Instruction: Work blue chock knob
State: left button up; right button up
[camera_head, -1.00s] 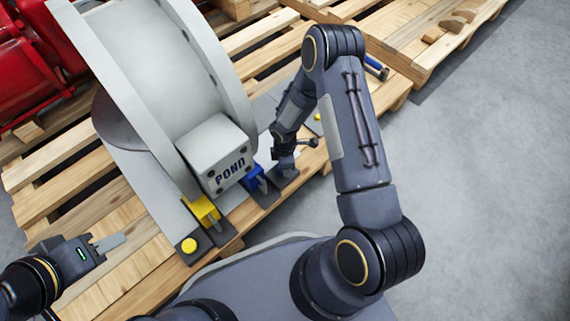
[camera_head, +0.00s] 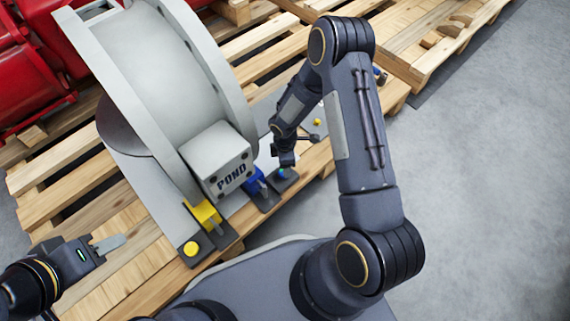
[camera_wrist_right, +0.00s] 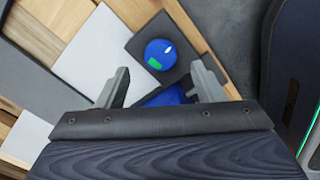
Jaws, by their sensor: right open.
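The blue chock knob (camera_head: 282,173) is a small round knob on a dark plate beside the blue chock (camera_head: 256,183).
A large grey valve body (camera_head: 218,160) marked "POND" stands on the wooden pallet (camera_head: 150,265). A yellow chock (camera_head: 205,212) and yellow knob (camera_head: 191,248) are at its near side. Red equipment (camera_head: 30,80) is at the upper left. Open grey floor (camera_head: 480,200) lies at the right.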

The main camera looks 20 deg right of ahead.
notch_tip(320, 180, up, 3)
jog(key=shift+f+p, duration=0.1)
jog(key=shift+p, duration=0.25)
dwell(0.3)
jog(key=s+d+r+m+t+y, duration=0.15)
jog(key=r+m, duration=0.25)
jog(key=r, duration=0.7)
jog(key=s+d+r+m+t, duration=0.1)
jog(key=s+d+r+m, duration=0.2)
jog(key=r, duration=0.8)
jog(key=s+a+r+m+t+y, duration=0.1)
jog(key=s+a+r+m+t, duration=0.15)
jog(key=s+r+m, duration=0.5)
jog(key=s+a+r+m+t+y, duration=0.1)
jog(key=s+a+r+m, duration=0.3)
jog(key=s, duration=0.7)
notch_tip(320, 180, up, 36)
jog(key=d+n+p, duration=0.1)
jog(key=n+p, duration=0.1)
jog(key=p, duration=3.3)
jog(key=shift+w+p, duration=0.35)
jog(key=shift+p, duration=0.05)
